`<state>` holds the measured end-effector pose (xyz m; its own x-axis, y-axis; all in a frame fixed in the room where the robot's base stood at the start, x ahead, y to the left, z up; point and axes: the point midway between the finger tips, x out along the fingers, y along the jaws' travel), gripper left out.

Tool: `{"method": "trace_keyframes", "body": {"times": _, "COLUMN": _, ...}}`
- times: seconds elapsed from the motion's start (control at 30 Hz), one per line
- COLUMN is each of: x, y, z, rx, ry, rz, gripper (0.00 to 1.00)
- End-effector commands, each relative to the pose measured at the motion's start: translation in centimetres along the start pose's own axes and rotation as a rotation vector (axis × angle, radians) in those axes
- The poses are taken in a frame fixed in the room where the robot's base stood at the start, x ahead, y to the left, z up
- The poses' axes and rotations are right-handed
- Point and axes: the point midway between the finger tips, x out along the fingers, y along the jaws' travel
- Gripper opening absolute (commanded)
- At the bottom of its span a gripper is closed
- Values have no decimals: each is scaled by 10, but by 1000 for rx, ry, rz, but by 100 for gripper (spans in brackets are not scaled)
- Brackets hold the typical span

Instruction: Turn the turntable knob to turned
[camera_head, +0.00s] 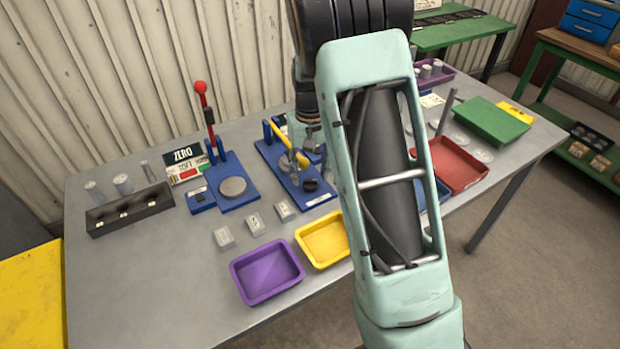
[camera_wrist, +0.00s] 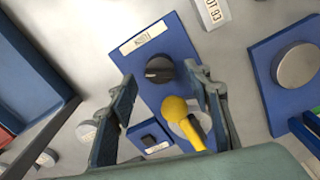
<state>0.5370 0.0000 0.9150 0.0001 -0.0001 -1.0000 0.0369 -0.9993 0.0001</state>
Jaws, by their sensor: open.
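A dark, round-based knob (camera_wrist: 159,69) with a raised grip bar is on a blue base plate (camera_wrist: 182,42) in the wrist view, near a white label. In the head view the knob (camera_head: 310,186) shows near the front of the blue base (camera_head: 268,152). My gripper (camera_wrist: 162,82) is open, with one finger to each side of the knob in the picture. The fingers look apart from it; their exact height above it is hard to tell. In the head view my gripper (camera_head: 303,168) is over the base, partly hidden by my arm.
A yellow handle (camera_wrist: 185,115) stands close behind the knob, between the fingers in the wrist view. A blue press with a red-tipped lever (camera_head: 203,100) is to the left. A purple tray (camera_head: 267,272), yellow tray (camera_head: 322,240) and small grey blocks (camera_head: 255,224) lie in front.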

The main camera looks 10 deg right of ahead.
Motion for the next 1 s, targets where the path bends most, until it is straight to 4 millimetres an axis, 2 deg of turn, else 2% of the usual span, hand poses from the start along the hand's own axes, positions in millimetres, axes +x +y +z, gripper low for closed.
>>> {"method": "trace_keyframes", "body": {"times": 0.03, "x": -12, "y": 0, "z": -2, "rx": 0, "ry": 6, "rz": -1, "gripper": 45}}
{"method": "trace_keyframes", "body": {"times": 0.2, "x": -50, "y": 0, "z": -1, "rx": 1, "ry": 5, "rz": -1, "gripper": 45}}
{"method": "trace_keyframes", "body": {"times": 0.43, "x": -85, "y": 0, "z": 0, "rx": 0, "ry": 2, "rz": 0, "gripper": 45}}
{"method": "trace_keyframes", "body": {"times": 0.6, "x": -94, "y": 0, "z": 0, "rx": 1, "ry": 1, "rz": -1, "gripper": 45}}
{"method": "trace_keyframes", "body": {"times": 1.0, "x": -94, "y": 0, "z": 0, "rx": 1, "ry": 0, "rz": 0, "gripper": 45}}
